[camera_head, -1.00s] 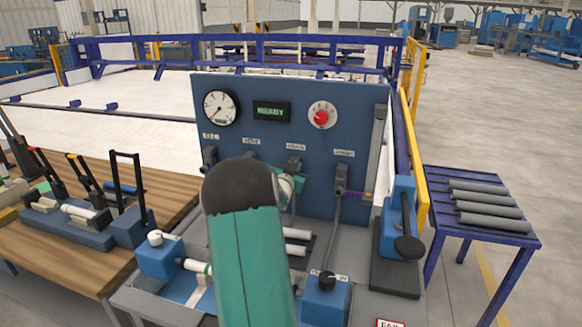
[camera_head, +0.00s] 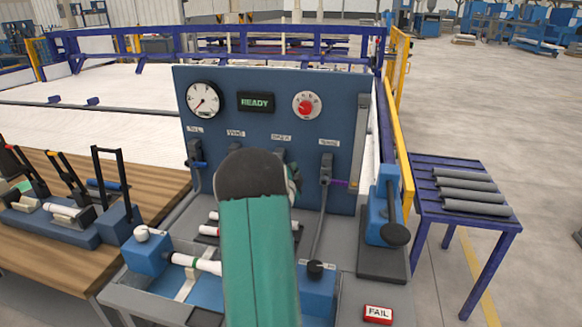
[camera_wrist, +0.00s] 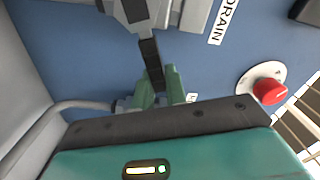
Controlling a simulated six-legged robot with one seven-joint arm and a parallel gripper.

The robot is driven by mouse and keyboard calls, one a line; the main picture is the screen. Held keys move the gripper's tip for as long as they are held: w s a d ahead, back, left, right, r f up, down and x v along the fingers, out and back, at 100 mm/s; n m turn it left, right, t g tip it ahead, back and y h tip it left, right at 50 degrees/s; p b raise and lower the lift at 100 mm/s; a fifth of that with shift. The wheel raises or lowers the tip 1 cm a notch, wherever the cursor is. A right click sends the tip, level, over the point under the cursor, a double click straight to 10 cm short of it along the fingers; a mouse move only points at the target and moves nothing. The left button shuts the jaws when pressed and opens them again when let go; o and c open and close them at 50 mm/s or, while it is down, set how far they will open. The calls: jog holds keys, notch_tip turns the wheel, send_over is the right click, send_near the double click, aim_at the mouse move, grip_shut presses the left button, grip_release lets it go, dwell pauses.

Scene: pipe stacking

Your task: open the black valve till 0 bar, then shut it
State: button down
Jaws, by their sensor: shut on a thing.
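The black valve shows in the wrist view as a black lever (camera_wrist: 150,58) on the blue panel, near a label reading DRAIN. My gripper (camera_wrist: 160,85) has its green fingers shut on the end of this lever. In the head view my arm covers most of the valve and my gripper (camera_head: 292,182) shows only in part. The round white gauge (camera_head: 203,98) is at the panel's upper left. Its needle slants to the lower left, but the scale is too small to read.
The panel (camera_head: 250,140) also carries a green READY display (camera_head: 255,102) and a red knob (camera_head: 305,106), also seen in the wrist view (camera_wrist: 268,90). A valve with a blue handle (camera_head: 199,164) and one with a purple handle (camera_head: 334,181) flank my arm. A FAIL sign (camera_head: 378,314) lies in front.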

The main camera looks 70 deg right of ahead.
jog(key=shift+s+f+m, duration=0.1)
jog(key=shift+f+m, duration=0.6)
jog(key=shift+m, duration=0.4)
jog(key=shift+s+f+m, duration=0.1)
jog(key=shift+f+m, duration=0.55)
jog(key=shift+m, duration=0.45)
jog(key=c, duration=1.4)
grip_release()
jog(key=shift+c, duration=0.2)
jog(key=s+a, duration=0.2)
jog(key=a, duration=1.1)
jog(key=shift+a, duration=0.3)
jog(key=shift+s, duration=0.1)
